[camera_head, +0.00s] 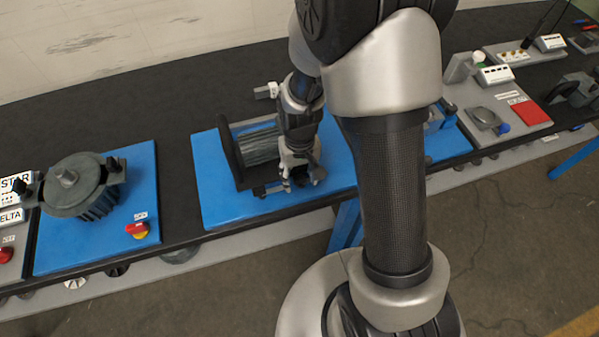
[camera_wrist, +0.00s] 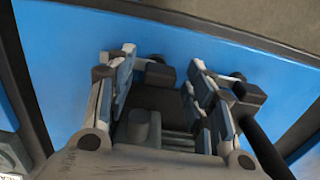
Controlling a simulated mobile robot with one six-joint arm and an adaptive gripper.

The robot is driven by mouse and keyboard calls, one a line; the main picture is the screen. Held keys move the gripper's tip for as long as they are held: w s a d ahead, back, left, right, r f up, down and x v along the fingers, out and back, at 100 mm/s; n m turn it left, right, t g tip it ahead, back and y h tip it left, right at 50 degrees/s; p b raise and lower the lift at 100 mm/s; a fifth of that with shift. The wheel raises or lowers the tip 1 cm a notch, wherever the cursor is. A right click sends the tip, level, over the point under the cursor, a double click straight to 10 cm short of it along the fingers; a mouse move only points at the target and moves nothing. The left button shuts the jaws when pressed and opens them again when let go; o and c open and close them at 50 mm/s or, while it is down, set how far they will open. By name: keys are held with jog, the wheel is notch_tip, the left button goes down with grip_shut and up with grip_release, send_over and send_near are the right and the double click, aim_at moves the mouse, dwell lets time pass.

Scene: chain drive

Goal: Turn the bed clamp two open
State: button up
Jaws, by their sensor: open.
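My gripper (camera_head: 300,182) points down at the front of the blue bed plate (camera_head: 220,208), beside the ribbed grey motor (camera_head: 258,143). In the wrist view my gripper (camera_wrist: 163,62) is open, its two fingers apart. A dark block (camera_wrist: 158,98) shows between the fingers; I cannot tell whether they touch it. A black knob (camera_wrist: 160,75) shows near the left finger and another black knob (camera_wrist: 250,92) past the right one. These look like clamp parts, but I cannot tell which is bed clamp two. My arm and fingers hide much of this area.
A dark upright plate (camera_head: 226,150) stands left of the ribbed motor. Another motor (camera_head: 85,185) and a red-and-yellow stop button (camera_head: 138,230) sit on a blue plate at left. A grey panel with a red patch (camera_head: 531,113) is at right. The bench's front edge is close.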

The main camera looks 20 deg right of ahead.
aim_at(299, 177)
notch_tip(299, 177, up, 12)
dwell(0.5)
dwell(0.3)
jog(key=s+r+t, duration=0.4)
jog(key=s+r, duration=1)
jog(key=s, duration=0.2)
jog(key=shift+d+r+t, duration=0.3)
